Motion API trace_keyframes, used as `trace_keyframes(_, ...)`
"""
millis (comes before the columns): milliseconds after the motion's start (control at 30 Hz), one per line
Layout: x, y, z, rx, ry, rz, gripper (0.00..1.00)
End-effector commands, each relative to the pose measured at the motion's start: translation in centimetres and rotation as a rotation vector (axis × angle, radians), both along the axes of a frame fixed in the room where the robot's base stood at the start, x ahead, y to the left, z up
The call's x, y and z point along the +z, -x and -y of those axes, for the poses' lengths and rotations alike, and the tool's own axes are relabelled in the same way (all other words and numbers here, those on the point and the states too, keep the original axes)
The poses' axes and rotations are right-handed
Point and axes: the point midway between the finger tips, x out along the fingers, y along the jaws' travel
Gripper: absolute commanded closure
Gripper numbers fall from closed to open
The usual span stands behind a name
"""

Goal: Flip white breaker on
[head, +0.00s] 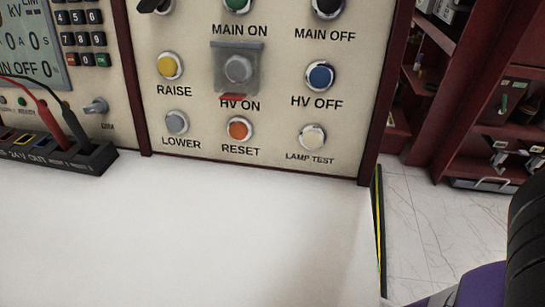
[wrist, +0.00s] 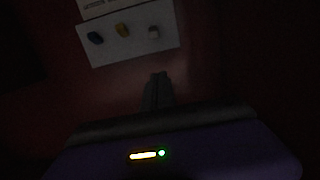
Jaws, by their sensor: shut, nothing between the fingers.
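The white breaker is the rightmost of the three. Its lever position is too small and dim to tell. My gripper (wrist: 159,76) is shut and empty, with its fingertips below the white breaker in the picture and apart from it. The head view does not show the gripper or these breakers clearly.
The head view shows a control panel (head: 200,98) with several round buttons, above a bare white bench top (head: 190,235). A meter with red and black leads (head: 66,120) stands at left. Dark red cabinets (head: 440,75) stand at right beyond pale floor. Dark red surface surrounds the breaker panel.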

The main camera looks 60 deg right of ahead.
Motion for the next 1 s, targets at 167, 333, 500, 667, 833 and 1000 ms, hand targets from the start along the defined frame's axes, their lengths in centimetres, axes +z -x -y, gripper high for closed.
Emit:
trace_keyframes(167,0.0,0.0,0.0,0.001,0.0,0.0,1.0)
trace_keyframes(333,0.0,0.0,0.0,0.0,0.0,0.0,1.0)
trace_keyframes(500,0.0,-0.1,0.3,-0.001,0.0,0.0,1.0)
trace_keyframes(667,0.0,-0.6,2.0,-0.003,0.001,0.002,1.0)
trace_keyframes(833,0.3,-1.6,5.0,-0.004,0.0,0.002,1.0)
trace_keyframes(1000,0.6,-2.8,8.2,-0.005,0.0,0.002,1.0)
